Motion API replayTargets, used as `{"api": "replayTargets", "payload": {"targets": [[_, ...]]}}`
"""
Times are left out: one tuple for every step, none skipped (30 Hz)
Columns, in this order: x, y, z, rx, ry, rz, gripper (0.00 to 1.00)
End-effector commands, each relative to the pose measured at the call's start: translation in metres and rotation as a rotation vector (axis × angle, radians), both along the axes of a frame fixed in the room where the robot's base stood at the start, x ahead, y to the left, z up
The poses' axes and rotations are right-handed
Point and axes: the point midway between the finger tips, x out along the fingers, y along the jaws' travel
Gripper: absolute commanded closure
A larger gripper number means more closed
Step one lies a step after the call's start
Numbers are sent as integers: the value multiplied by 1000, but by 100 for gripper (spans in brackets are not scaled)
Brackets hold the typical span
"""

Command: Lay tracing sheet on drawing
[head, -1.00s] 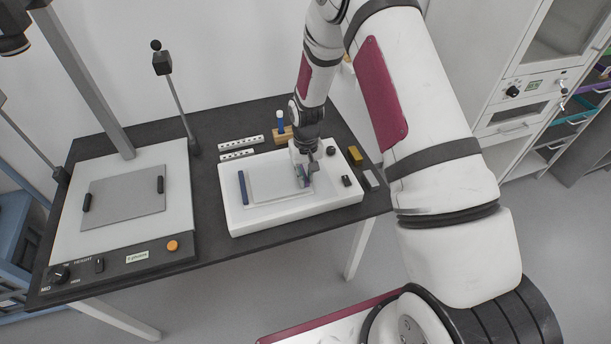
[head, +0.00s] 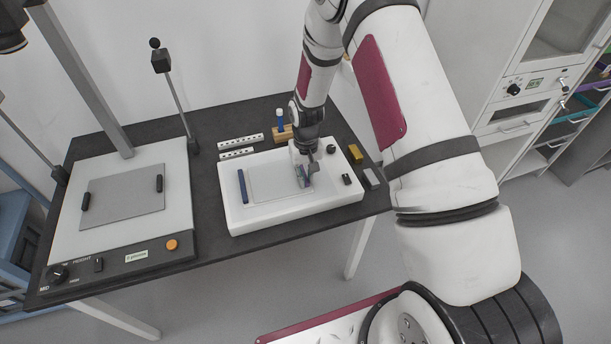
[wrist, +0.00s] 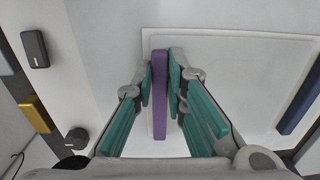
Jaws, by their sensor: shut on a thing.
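My gripper (head: 304,176) points down over the right part of the white tray (head: 300,214). In the wrist view its teal fingers (wrist: 160,78) are shut on a long purple bar (wrist: 159,120). The bar lies along one edge of a pale, translucent tracing sheet (wrist: 240,75). In the head view the sheet (head: 275,183) lies level at the tray's surface; I cannot tell whether it fully touches. A dark blue bar (head: 242,187) lies at the sheet's far side, also seen in the wrist view (wrist: 303,95). No drawing lines can be made out.
Behind the tray are two white perforated strips (head: 240,141) and a wooden block with a blue-and-white piece (head: 281,122). A yellow block (head: 355,153), a grey block (head: 371,177) and a black piece (head: 347,180) are at the right. A stand with a grey plate (head: 122,198) fills the left.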

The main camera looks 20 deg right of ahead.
Motion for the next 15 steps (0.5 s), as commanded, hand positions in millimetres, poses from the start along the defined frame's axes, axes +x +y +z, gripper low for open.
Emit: {"api": "replayTargets", "payload": {"targets": [[0, 0, -1, 0, 0, 0, 100], [0, 0, -1, 0, 0, 0, 100], [0, 0, -1, 0, 0, 0, 100], [0, 0, -1, 0, 0, 0, 100], [0, 0, -1, 0, 0, 0, 100], [0, 0, -1, 0, 0, 0, 100], [0, 0, -1, 0, 0, 0, 100], [0, 0, -1, 0, 0, 0, 81], [0, 0, -1, 0, 0, 0, 72], [0, 0, -1, 0, 0, 0, 65], [0, 0, -1, 0, 0, 0, 64], [0, 0, -1, 0, 0, 0, 64], [0, 0, -1, 0, 0, 0, 64], [0, 0, -1, 0, 0, 0, 64], [0, 0, -1, 0, 0, 0, 64]]}}
